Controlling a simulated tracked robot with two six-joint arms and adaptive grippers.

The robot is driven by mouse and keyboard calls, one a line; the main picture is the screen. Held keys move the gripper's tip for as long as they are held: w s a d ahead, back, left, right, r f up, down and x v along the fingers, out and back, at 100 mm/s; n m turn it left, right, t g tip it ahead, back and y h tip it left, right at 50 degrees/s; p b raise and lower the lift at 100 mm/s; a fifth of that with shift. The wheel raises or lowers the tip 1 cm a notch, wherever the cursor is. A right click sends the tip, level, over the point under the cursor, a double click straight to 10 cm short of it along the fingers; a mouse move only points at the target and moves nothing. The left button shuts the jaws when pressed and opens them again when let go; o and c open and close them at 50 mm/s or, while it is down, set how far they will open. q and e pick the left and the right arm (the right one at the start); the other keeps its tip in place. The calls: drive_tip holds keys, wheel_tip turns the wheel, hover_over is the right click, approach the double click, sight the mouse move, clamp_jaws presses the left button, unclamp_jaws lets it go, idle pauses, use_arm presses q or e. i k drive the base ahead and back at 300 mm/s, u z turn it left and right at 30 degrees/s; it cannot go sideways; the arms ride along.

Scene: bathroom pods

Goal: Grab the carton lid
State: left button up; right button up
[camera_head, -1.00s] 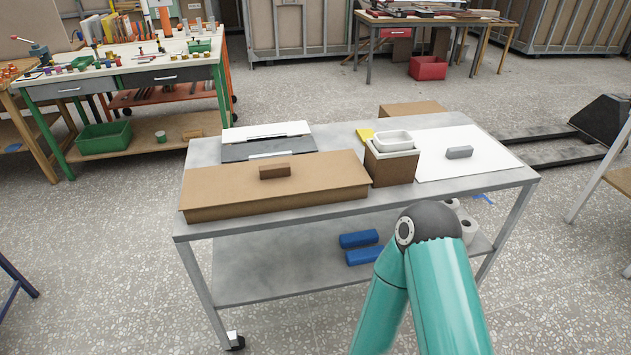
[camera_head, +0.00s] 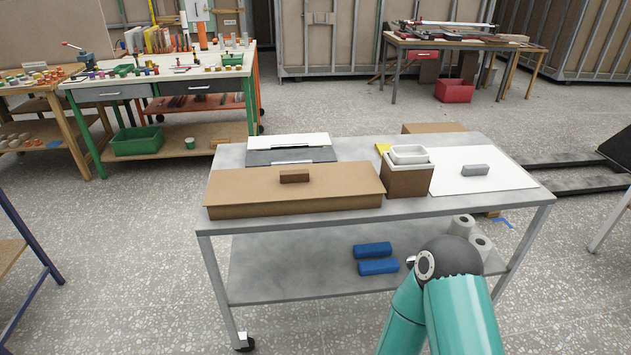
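The carton lid (camera_head: 335,188) is a flat brown cardboard panel with a small brown block handle (camera_head: 294,177) on top. It lies on a low, wide carton (camera_head: 300,210) at the front left of the grey metal cart (camera_head: 480,207). Neither of my grippers shows in the view. Only a teal arm link of mine with a dark joint is in view at the lower right, in front of the cart and apart from the lid.
Behind the lid lie white and grey flat panels (camera_head: 290,149). Right of it stands a small brown box (camera_head: 407,180) with white trays (camera_head: 409,154), then a white sheet (camera_head: 510,180) with a grey block (camera_head: 475,170). Blue rolls (camera_head: 373,250) lie on the lower shelf.

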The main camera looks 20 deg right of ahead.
sight(337, 179)
drive_tip(key=u, duration=0.3)
drive_tip(key=i, duration=0.9)
drive_tip(key=z, duration=0.2)
